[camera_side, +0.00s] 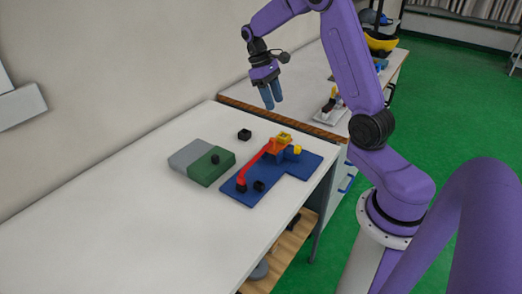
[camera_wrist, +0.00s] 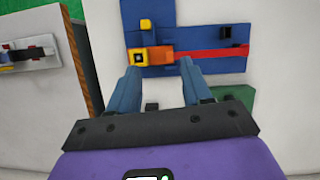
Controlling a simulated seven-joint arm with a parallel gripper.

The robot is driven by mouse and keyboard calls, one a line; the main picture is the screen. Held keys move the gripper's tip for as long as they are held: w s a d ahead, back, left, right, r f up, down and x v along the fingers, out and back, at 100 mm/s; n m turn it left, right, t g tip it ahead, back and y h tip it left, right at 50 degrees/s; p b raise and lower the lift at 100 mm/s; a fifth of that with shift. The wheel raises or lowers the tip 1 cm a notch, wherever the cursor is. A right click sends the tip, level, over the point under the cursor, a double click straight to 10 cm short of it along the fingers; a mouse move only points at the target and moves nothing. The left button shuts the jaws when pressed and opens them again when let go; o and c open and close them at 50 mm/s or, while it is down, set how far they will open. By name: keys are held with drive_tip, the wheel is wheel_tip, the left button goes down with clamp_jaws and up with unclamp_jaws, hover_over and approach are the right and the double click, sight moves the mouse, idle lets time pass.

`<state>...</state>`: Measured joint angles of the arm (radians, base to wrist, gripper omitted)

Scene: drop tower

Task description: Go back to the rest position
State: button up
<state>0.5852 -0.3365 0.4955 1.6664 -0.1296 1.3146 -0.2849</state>
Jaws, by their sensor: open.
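My gripper (camera_side: 271,95) is open and empty, held above the far end of the white table. Its two blue fingers point down. In the wrist view my gripper (camera_wrist: 160,72) shows its fingers apart. Below it is a blue board (camera_side: 300,166) carrying a red sloping bar (camera_side: 255,165) with an orange and yellow part (camera_side: 281,140) at its far end. The board also shows in the wrist view (camera_wrist: 195,14). My gripper touches none of these.
A grey and green block (camera_side: 208,170) with a small black cube on it lies left of the board. A loose black cube (camera_side: 244,135) lies behind it. A second table (camera_side: 305,75) with a small assembly (camera_side: 331,104) and a yellow item (camera_side: 380,42) stands beyond.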

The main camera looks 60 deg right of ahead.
drive_tip(key=s+a+r+n+t+h, duration=0.1)
drive_tip(key=s+a+r+n, duration=0.2)
drive_tip(key=a, duration=0.6)
drive_tip(key=s+a+n+t, duration=0.25)
drive_tip(key=s+a, duration=0.25)
drive_tip(key=a, duration=0.4)
drive_tip(key=s+a+n+y, duration=0.1)
drive_tip(key=s+a+n, duration=0.1)
drive_tip(key=s, duration=0.7)
drive_tip(key=s+a+n, duration=0.3)
drive_tip(key=s+n, duration=0.1)
drive_tip(key=s, duration=0.5)
drive_tip(key=shift+s+a+f+t+y, duration=0.2)
drive_tip(key=shift+s+f+t+y, duration=0.15)
drive_tip(key=shift+s+f+y, duration=0.1)
drive_tip(key=shift+w, duration=0.15)
